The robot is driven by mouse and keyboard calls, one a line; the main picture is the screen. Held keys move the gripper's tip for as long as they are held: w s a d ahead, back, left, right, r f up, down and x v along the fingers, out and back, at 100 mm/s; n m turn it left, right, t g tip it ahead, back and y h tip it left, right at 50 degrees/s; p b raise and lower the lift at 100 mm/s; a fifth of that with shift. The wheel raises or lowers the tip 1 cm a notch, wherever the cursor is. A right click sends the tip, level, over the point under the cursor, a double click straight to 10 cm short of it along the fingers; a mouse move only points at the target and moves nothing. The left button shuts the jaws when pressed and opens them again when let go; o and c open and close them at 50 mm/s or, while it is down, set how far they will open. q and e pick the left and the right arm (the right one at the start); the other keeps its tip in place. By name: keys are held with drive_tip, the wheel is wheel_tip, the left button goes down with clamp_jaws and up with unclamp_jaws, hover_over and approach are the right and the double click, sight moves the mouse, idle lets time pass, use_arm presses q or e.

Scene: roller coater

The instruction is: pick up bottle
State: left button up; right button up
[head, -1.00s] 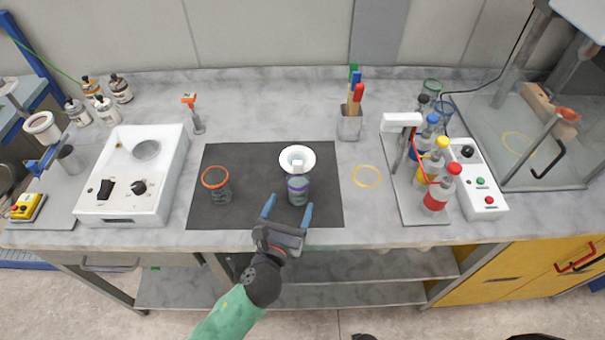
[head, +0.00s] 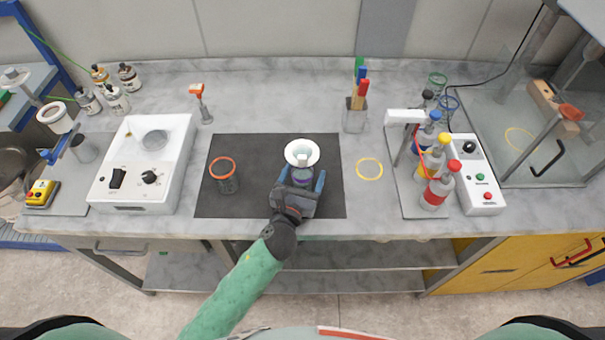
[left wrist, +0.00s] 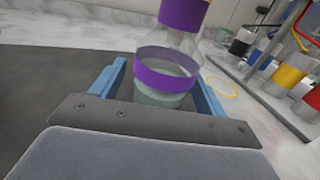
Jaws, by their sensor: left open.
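A clear bottle with purple bands (left wrist: 165,80) stands on the black mat (head: 240,208), with a white funnel (head: 302,152) at its top. My left gripper (head: 301,180) is open, with its blue fingers on either side of the bottle. In the left wrist view the bottle stands between the two fingers (left wrist: 160,92) and pale liquid shows in its lower part. The gripper body hides the lower part of the bottle in the head view. I cannot tell whether a finger touches it. My right gripper is not in view.
An orange-rimmed glass jar (head: 224,175) stands left on the mat. A white hotplate-like device (head: 140,165) is further left. A rack with coloured-cap bottles (head: 438,185) and a pen holder (head: 355,117) stand to the right and behind. A yellow ring (head: 369,169) lies on the clear counter between.

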use_arm(q)
drive_tip(key=shift+w+d, duration=0.1)
drive_tip(key=shift+w, duration=0.3)
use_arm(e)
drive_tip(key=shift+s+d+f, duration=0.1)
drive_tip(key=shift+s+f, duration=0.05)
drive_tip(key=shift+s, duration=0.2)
use_arm(q)
drive_tip(key=c, duration=1)
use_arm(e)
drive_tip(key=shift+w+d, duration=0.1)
use_arm(q)
drive_tip(key=shift+r, duration=0.1)
